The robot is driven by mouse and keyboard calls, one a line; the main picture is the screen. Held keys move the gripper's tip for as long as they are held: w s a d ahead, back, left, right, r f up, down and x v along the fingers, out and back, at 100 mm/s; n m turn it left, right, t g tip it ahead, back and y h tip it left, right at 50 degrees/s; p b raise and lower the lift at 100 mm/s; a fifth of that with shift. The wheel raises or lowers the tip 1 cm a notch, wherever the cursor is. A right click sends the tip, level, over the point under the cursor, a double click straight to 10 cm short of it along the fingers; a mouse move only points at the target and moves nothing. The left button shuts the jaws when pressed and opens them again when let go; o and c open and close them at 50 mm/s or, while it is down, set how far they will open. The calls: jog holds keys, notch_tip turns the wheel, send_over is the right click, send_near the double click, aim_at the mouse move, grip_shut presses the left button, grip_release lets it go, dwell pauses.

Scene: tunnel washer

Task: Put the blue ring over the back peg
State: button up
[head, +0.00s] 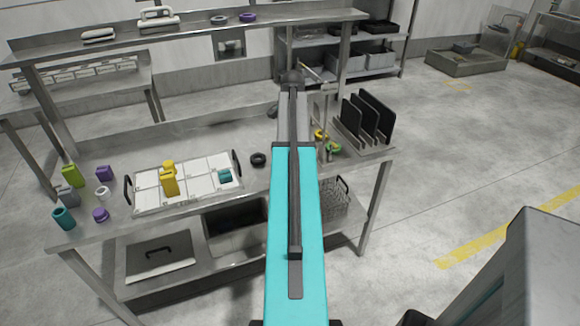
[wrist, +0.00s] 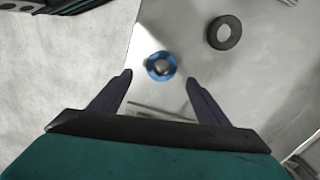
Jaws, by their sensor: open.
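In the wrist view the blue ring (wrist: 152,74) lies around a rounded grey peg top (wrist: 162,67), seen from above. I cannot tell how far down the peg it sits, or whether this is the back peg. My gripper (wrist: 158,78) is open. Its two dark fingertips are apart, on either side of and just nearer than the ring, not visibly touching it. In the head view my arm hides the gripper and this spot. A yellow ring (head: 320,134) and a green ring (head: 333,149) show by metal pegs just right of my arm.
A black ring (wrist: 237,35) lies on the steel table near the blue one; it also shows in the head view (head: 258,160). A rack with black plates (head: 366,118) stands at the table's right. A white tray (head: 150,196) with blocks is left. The upper shelf (head: 190,27) runs behind.

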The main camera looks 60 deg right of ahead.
jog(key=shift+f, duration=0.3)
jog(key=shift+f, duration=0.15)
jog(key=shift+w+a+f+p, duration=0.15)
jog(key=shift+f+p, duration=0.55)
jog(key=shift+f, duration=1.75)
jog(key=c, duration=1.2)
jog(key=shift+r, duration=0.1)
jog(key=shift+r+b, duration=0.55)
jog(key=shift+r, duration=1.15)
jog(key=s+a+r+b, duration=0.1)
jog(key=s+a+b, duration=0.1)
jog(key=s+a, duration=0.7)
jog(key=a, duration=0.4)
jog(key=shift+r, duration=0.2)
